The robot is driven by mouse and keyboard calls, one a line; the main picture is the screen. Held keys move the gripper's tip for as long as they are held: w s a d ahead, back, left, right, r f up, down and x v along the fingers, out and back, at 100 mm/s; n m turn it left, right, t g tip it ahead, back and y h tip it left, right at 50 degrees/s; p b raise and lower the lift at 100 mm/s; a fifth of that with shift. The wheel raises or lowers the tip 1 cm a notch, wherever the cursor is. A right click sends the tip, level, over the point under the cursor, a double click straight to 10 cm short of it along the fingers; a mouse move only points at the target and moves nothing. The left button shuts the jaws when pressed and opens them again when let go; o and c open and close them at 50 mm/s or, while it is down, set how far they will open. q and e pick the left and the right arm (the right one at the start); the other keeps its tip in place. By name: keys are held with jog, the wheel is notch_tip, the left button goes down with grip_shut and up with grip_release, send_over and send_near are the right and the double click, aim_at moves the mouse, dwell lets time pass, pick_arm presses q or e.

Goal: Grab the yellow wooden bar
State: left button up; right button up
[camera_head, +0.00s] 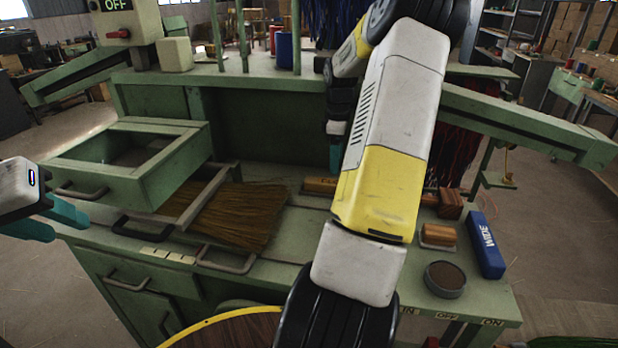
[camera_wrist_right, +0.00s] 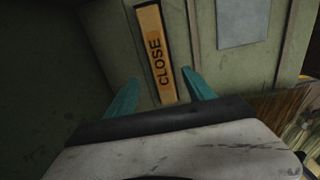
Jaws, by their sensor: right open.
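The yellow wooden bar (camera_head: 320,185) lies on the green bench's work surface, partly hidden behind my right arm in the head view. In the right wrist view the bar (camera_wrist_right: 156,52) carries the word CLOSE and lies lengthwise between the fingertips. My right gripper (camera_wrist_right: 160,80) is open, with one teal finger on each side of the bar; I cannot tell whether they touch it. In the head view, only a teal finger of my right gripper (camera_head: 335,155) shows above the bar. My left gripper (camera_head: 48,222) is open and empty at the left edge, away from the bar.
A straw bundle (camera_head: 235,215) lies left of the bar, beside an open green drawer (camera_head: 130,165). A blue WIDE block (camera_head: 486,245), a small wooden block (camera_head: 438,235) and a round dark tin (camera_head: 445,278) sit at the right. A grey plate (camera_wrist_right: 243,22) lies beside the bar.

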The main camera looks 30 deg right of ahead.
jog(key=shift+s+d+f, duration=0.1)
jog(key=shift+d+f, duration=0.1)
jog(key=shift+f, duration=0.3)
notch_tip(320, 180, down, 7)
jog(key=shift+s+f, duration=0.1)
grip_shut()
